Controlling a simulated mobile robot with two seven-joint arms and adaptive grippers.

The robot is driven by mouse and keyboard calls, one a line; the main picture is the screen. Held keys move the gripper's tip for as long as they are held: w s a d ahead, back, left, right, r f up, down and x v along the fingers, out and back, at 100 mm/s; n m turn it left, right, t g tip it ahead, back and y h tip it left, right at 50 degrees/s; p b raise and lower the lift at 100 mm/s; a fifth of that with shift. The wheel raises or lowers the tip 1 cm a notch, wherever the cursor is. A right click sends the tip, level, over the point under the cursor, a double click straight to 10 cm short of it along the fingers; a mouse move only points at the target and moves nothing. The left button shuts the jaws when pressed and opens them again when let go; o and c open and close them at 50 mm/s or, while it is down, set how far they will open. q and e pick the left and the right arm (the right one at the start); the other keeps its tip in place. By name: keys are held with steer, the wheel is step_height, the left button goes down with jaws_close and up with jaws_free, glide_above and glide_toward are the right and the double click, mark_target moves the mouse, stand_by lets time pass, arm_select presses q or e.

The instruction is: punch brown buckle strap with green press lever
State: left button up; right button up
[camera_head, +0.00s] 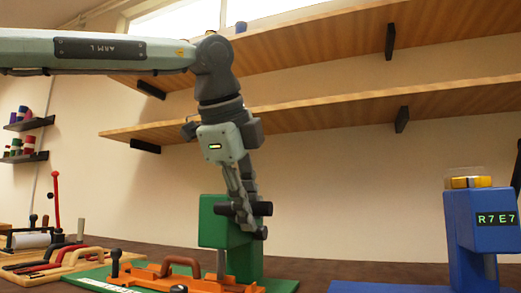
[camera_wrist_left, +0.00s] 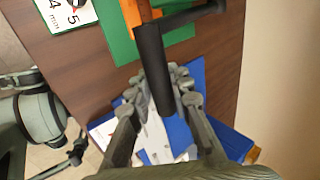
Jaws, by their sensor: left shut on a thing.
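The green press (camera_head: 215,222) stands upright on a green base at the back of the bench. My left gripper (camera_head: 250,215) reaches down in front of it and is shut on its dark lever (camera_head: 262,208). In the left wrist view the dark lever bar (camera_wrist_left: 154,65) runs between the fingers of my left gripper (camera_wrist_left: 162,88). An orange fixture (camera_head: 205,284) with a brown arched handle lies in front of the press. I cannot make out the brown buckle strap clearly. My right gripper is not in view.
A blue press (camera_head: 483,240) with a display reading "R7 E7" stands at the right. Several tools and a wooden board (camera_head: 70,265) lie at the left. Wooden shelves (camera_head: 330,113) run along the back wall. Bench between the two presses is mostly clear.

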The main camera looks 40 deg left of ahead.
arm_select(q)
steer(key=shift+w+a+r+p, duration=0.1)
steer(key=shift+w+r+p, duration=0.15)
steer(key=shift+r+p, duration=0.6)
steer(key=w+a+r+p, duration=0.1)
steer(key=w+r+p, duration=0.4)
steer(key=r+p, duration=0.2)
steer(key=shift+w+a+r+p, duration=0.25)
steer(key=shift+w+r+p, duration=0.05)
steer(key=shift+w+p, duration=0.1)
steer(key=shift+o, duration=1.1)
steer(key=shift+w+r, duration=0.1)
steer(key=shift+w, duration=0.05)
steer(key=o, duration=0.7)
steer(key=shift+w, duration=0.1)
